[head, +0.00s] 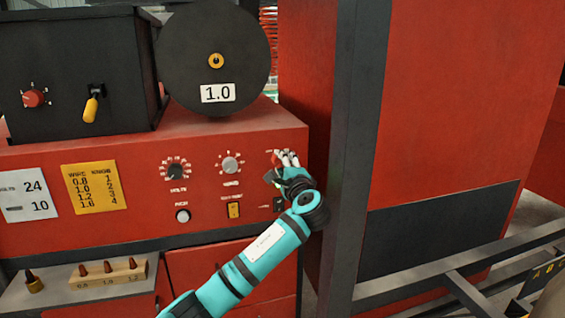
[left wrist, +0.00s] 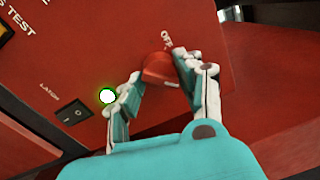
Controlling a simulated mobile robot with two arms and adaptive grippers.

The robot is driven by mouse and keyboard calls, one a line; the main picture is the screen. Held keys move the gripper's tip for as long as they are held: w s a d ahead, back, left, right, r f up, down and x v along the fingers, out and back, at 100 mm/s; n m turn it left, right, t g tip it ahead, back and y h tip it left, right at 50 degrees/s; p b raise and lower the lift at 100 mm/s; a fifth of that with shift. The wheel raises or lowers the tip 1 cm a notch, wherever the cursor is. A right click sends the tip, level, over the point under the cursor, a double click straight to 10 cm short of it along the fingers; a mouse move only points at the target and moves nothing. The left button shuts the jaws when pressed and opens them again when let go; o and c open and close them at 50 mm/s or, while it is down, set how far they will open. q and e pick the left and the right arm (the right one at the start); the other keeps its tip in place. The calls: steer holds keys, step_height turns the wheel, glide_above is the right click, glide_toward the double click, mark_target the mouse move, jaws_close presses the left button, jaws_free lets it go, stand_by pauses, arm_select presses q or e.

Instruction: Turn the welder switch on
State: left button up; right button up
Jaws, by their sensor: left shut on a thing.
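The welder switch is a red rotary knob (left wrist: 161,73) on the red welder panel, with the word OFF printed just above it in the left wrist view. My left gripper (left wrist: 158,72) has one finger on each side of the knob and is shut on it. In the head view my left gripper (head: 285,166) is at the right end of the welder's front panel (head: 130,143) and hides most of the knob. A small round lamp (left wrist: 107,96) left of the fingers glows white with a green rim. My right gripper is not in view.
A black rocker switch (left wrist: 73,113) sits lower left of the lamp. Two dials (head: 178,170), (head: 230,164) and a yellow switch (head: 234,210) are left of the gripper. A dark post (head: 352,150) stands close on its right. A wire spool (head: 213,40) is above.

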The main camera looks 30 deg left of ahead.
arm_select(q)
steer(key=shift+f, duration=0.1)
stand_by(0.3)
steer(key=o, duration=1.1)
steer(key=shift+o, duration=0.2)
steer(key=v, duration=1.2)
